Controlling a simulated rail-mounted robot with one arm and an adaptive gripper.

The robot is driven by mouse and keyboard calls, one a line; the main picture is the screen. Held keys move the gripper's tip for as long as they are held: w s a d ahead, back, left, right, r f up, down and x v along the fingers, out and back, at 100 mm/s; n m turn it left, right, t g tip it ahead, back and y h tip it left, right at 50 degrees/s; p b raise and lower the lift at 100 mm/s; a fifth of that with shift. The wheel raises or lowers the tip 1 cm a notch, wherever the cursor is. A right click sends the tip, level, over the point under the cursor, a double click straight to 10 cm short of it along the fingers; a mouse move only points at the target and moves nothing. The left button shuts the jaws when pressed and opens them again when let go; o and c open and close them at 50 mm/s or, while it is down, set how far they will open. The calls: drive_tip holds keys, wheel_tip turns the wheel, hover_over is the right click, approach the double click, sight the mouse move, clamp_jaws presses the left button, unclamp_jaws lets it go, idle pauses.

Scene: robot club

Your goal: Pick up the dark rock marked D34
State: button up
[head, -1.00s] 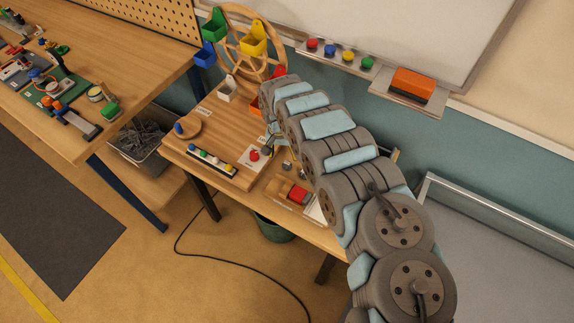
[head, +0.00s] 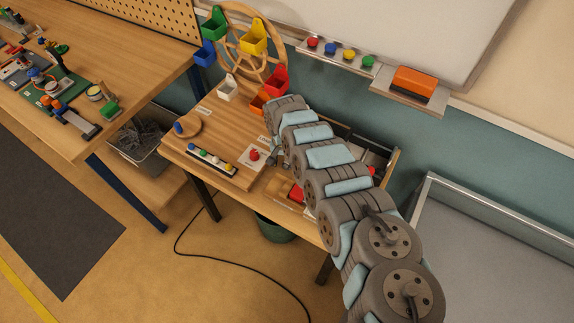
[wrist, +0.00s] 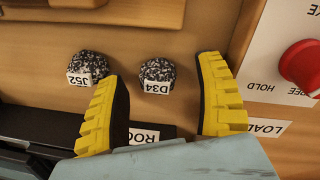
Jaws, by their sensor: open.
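The dark speckled rock marked D34 (wrist: 158,72) lies on the wooden surface in the wrist view, its white label upside down. My gripper (wrist: 164,98) is open, with one yellow finger to the left and one to the right of the rock's position. The rock sits just beyond the gap between the fingers, nearer the left finger, and nothing is held. A similar rock marked J52 (wrist: 88,66) lies left of it, outside the left finger.
A red knob (wrist: 301,66) on a white label plate stands right of the right finger. A dark strip (wrist: 40,122) with partly hidden lettering runs under the left finger. In the head view, a wheel with coloured bins (head: 245,45) stands behind the wooden board.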

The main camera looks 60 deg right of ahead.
drive_tip(key=shift+s+f, duration=0.1)
drive_tip(key=shift+f, duration=0.15)
drive_tip(key=shift+s, duration=0.1)
drive_tip(key=c, duration=0.7)
clamp_jaws()
drive_tip(key=shift+r, duration=0.1)
